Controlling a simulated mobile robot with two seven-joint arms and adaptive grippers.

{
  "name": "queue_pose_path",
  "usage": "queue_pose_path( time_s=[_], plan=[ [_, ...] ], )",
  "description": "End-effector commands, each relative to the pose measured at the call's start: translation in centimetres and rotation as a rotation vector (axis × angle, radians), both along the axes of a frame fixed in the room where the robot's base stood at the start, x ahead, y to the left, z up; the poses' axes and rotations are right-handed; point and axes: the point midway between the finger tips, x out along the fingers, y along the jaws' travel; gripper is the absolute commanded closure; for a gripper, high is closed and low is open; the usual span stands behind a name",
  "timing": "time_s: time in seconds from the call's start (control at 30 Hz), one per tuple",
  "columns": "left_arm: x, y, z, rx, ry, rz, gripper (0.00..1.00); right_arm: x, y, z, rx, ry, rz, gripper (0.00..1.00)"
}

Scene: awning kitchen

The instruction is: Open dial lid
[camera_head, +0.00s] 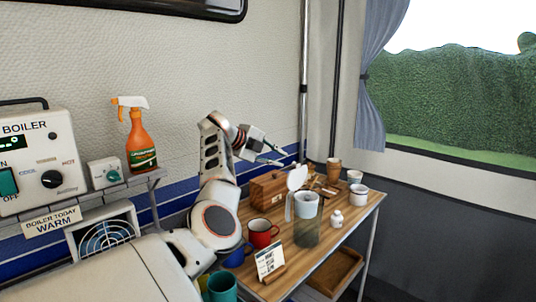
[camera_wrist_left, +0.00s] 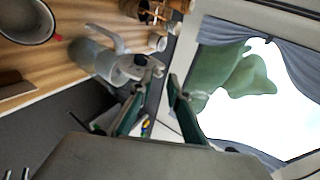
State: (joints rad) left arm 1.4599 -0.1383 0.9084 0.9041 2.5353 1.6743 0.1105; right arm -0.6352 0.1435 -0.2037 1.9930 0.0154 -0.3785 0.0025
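The boiler panel (camera_head: 35,160) is at the far left of the head view, with a black dial (camera_head: 52,179) between COOL and HOT. A small white box with a green dial (camera_head: 112,176) stands right of it on a grey shelf. I cannot make out a separate lid on either dial. My left gripper (camera_head: 281,157) is above the back of the wooden table, far to the right of the dials. It points right, away from them. The left wrist view shows its two fingers (camera_wrist_left: 166,80) apart with nothing between them. My right gripper is not in view.
An orange spray bottle (camera_head: 141,142) stands beside the green dial box. A curtained window is at the right.

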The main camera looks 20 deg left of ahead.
Motion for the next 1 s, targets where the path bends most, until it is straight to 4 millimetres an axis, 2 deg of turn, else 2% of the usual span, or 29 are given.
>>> queue_pose_path(
  time_s=[0.17,0.4,0.6,0.8,1.0],
  plan=[
    [-1.6,1.0,1.1,0.001,-0.001,0.004,0.83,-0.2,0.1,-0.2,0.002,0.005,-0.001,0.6],
    [-5.2,3.1,3.5,0.002,-0.001,0.005,0.83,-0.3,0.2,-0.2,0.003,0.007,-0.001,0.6],
    [-7.5,4.3,4.9,0.0,0.001,0.001,0.83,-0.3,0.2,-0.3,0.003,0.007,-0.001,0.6],
    [-8.5,4.8,5.5,0.0,0.002,0.0,0.83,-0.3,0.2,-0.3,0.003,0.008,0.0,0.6],
    [-8.6,4.8,5.6,0.0,0.002,-0.001,0.83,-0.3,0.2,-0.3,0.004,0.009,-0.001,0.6]
  ],
)
